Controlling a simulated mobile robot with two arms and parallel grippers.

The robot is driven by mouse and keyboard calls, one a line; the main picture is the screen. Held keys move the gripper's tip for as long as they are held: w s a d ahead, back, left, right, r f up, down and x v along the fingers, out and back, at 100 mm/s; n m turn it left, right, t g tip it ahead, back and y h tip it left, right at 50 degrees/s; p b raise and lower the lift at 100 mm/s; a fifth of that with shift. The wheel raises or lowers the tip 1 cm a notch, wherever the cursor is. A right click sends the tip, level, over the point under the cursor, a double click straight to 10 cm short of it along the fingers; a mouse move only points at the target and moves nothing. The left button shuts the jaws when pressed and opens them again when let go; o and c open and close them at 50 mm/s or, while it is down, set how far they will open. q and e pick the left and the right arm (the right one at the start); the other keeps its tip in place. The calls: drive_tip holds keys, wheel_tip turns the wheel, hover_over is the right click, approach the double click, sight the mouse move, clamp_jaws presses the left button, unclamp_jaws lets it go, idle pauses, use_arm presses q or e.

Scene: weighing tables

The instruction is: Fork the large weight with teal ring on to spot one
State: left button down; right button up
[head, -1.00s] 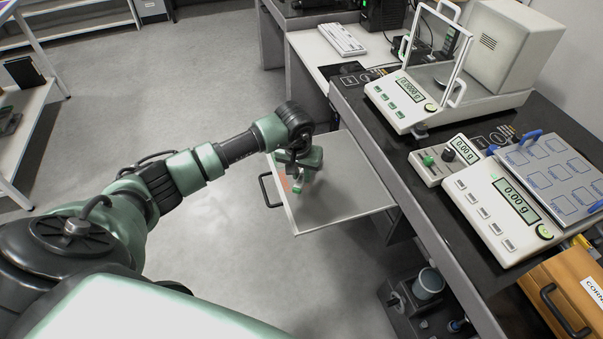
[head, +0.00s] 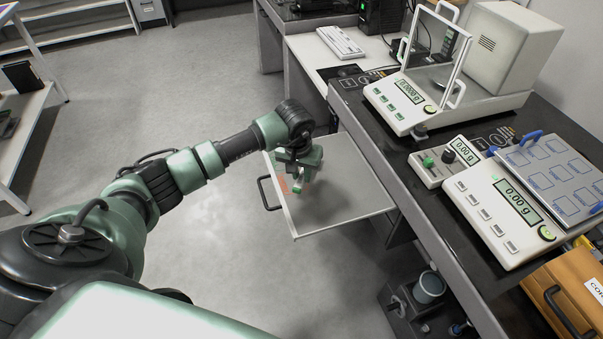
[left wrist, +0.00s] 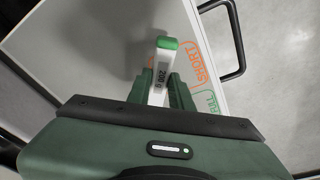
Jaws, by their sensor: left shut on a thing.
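My left gripper (head: 298,184) is low over the pulled-out drawer (head: 345,190), at its handle side. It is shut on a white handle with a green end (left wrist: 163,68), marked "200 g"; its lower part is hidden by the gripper. A plate with blue-outlined spots (head: 553,172) lies on the front balance (head: 507,226); its spot numbers are too small to read. I cannot make out a large weight with a teal ring. My right gripper is not in view.
The drawer floor has orange "SHORT" (left wrist: 186,64) and green "FULL" (left wrist: 211,102) lettering and is otherwise mostly bare. The dark bench (head: 385,150) overhangs its right side. A balance with a glass shield (head: 435,50) stands behind. A brown case (head: 570,285) is at lower right.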

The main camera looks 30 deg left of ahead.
use_arm(q)
drive_tip(key=shift+w+a+b, duration=0.15)
drive_tip(key=shift+w+b, duration=0.5)
drive_tip(key=shift+b, duration=0.25)
idle(0.7)
drive_tip(key=shift+a+f+t+b, duration=0.1)
drive_tip(key=shift+f+t+b, duration=0.1)
drive_tip(key=shift+t+b, duration=0.4)
idle(1.4)
drive_tip(key=shift+s+a+f+t+b, duration=0.1)
drive_tip(key=shift+s+f+t+b, duration=0.15)
drive_tip(key=shift+b, duration=0.35)
drive_tip(key=shift+w+r, duration=0.1)
drive_tip(key=shift+r, duration=0.1)
drive_tip(key=shift+w+d+r+p, duration=0.1)
drive_tip(key=shift+d+r+p, duration=0.15)
drive_tip(key=shift+r+p, duration=0.4)
drive_tip(key=shift+w+d+r+p, duration=0.1)
drive_tip(key=shift+d+r+p, duration=0.15)
drive_tip(key=shift+r, duration=1)
drive_tip(key=shift+p, duration=0.3)
drive_tip(key=shift+r, duration=0.15)
